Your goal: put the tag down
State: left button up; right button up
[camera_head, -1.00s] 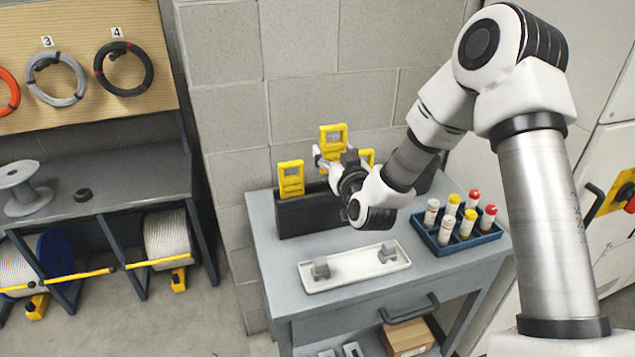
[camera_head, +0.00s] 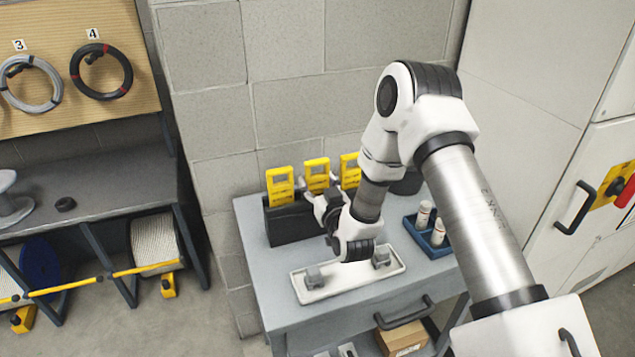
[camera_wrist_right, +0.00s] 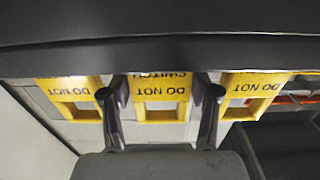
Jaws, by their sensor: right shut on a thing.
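Three yellow tags printed "DO NOT" stand side by side at a black holder on the grey cart: a left tag (camera_head: 279,184), a middle tag (camera_head: 317,183) and a right tag (camera_head: 350,170). My right gripper (camera_head: 322,193) is shut on the middle tag, which stands upright at about the height of the others. In the right wrist view the middle tag (camera_wrist_right: 160,91) shows between my two fingers, its text upside down. The black holder (camera_head: 290,226) is partly hidden by my gripper, so the middle tag's lower edge cannot be seen. My left gripper is not in view.
A white tray (camera_head: 334,286) with two grey blocks lies in front of the holder. A blue rack (camera_head: 437,247) with capped tubes stands to the right, partly behind my arm. A block wall (camera_head: 300,110) is close behind the cart (camera_head: 262,285).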

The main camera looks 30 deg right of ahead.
jog(key=shift+f, duration=0.15)
jog(key=o, duration=1.2)
jog(key=shift+w, duration=0.1)
jog(key=shift+c, duration=0.2)
jog(key=shift+r, duration=0.2)
jog(key=shift+s+a+f, duration=0.1)
jog(key=shift+s, duration=0.25)
jog(key=b+v, duration=0.3)
jog(key=v, duration=0.8)
jog(key=shift+s, duration=0.2)
